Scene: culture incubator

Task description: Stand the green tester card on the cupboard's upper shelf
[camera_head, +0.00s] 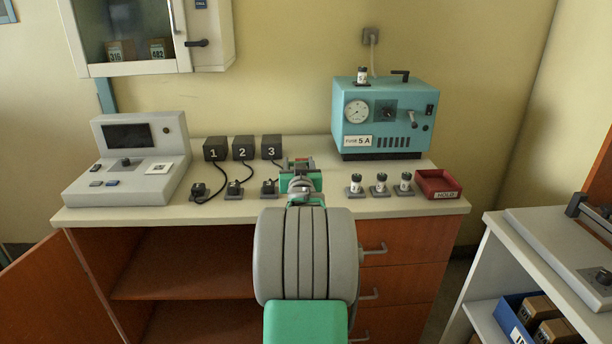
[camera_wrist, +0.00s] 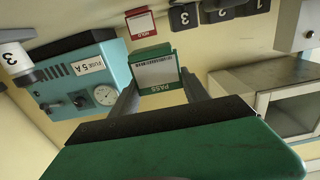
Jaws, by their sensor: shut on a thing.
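My gripper (camera_wrist: 158,88) is shut on the green tester card (camera_wrist: 155,72) in the wrist view. The card has a white label with a barcode and the word PASS, seen upside down. In the head view my gripper (camera_head: 300,182) is over the middle of the bench, near block 3; my wrist largely hides the card there. The cupboard under the bench stands open at lower left, its orange door (camera_head: 38,290) swung out to the left. A shelf (camera_head: 185,268) shows inside it, with nothing seen on it.
A red card marked HOLD (camera_wrist: 140,22) is beyond the green card. The bench (camera_head: 225,210) carries a grey console (camera_head: 130,165), numbered black blocks (camera_head: 243,148), a blue fuse tester (camera_head: 385,115), several small fuses and a red tray (camera_head: 437,185). A glass-fronted wall cabinet (camera_head: 130,68) hangs at upper left.

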